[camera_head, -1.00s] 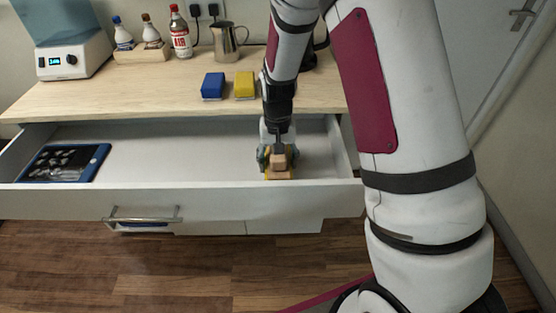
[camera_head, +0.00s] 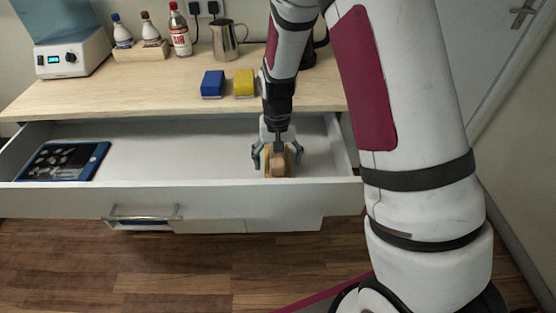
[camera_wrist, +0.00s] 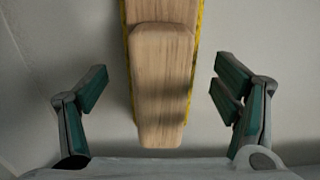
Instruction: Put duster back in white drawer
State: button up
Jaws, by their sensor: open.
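The white drawer (camera_head: 190,160) is pulled open below the wooden counter. The duster (camera_head: 278,163), with a wooden handle and a yellow edge, is inside the drawer toward its right end. In the wrist view the duster (camera_wrist: 163,85) lies between my fingers, with a gap on both sides. My gripper (camera_head: 276,160) is open around the duster, low inside the drawer, and its fingers do not touch it. The duster's far end is cut off in the wrist view.
A blue-framed tablet (camera_head: 63,161) lies at the drawer's left end. The drawer's middle is clear. On the counter (camera_head: 150,95) stand a blue block (camera_head: 212,84), a yellow block (camera_head: 244,83), a metal jug (camera_head: 225,40) and several bottles at the back.

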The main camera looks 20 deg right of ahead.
notch_tip(320, 180, up, 13)
jog(key=p, duration=0.1)
jog(key=s+r+n+t, duration=0.1)
jog(key=s+r+n, duration=0.1)
jog(key=s+r, duration=1.05)
jog(key=s+r+n+t, duration=0.1)
jog(key=s+r, duration=0.1)
jog(key=s, duration=1.7)
jog(key=shift+d+r+n, duration=0.15)
jog(key=shift+n, duration=0.15)
notch_tip(320, 180, up, 11)
jog(key=t+p, duration=0.2)
jog(key=p, duration=0.8)
jog(key=shift+d, duration=0.15)
jog(key=shift+r, duration=0.1)
